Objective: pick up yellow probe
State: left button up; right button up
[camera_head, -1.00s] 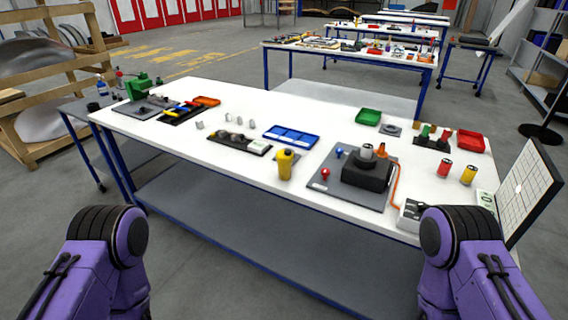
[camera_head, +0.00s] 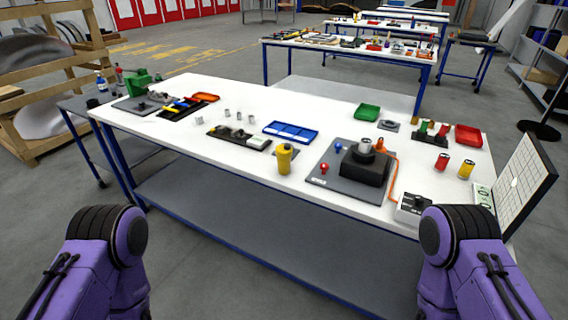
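Several yellow things stand on the long white table (camera_head: 235,94), and I cannot tell which is the yellow probe. A yellow bottle-like cylinder (camera_head: 284,160) stands upright near the front middle edge. A shorter yellow cylinder (camera_head: 466,169) stands at the right end beside a red cylinder (camera_head: 442,162). Only my purple arm links show at the lower left and lower right. Both grippers are out of view, and nothing visible touches the objects.
A grey plate with a black block (camera_head: 364,168) and an orange cable lies right of the yellow bottle. Blue (camera_head: 291,132), green (camera_head: 367,111) and red (camera_head: 468,135) bins stand behind. An upright panel (camera_head: 522,184) is at the right end. Bare table lies front left.

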aim_at(283, 156)
jog(key=k, duration=0.4)
jog(key=u, duration=1.15)
jog(key=i, duration=1.05)
jog(key=z, duration=1.25)
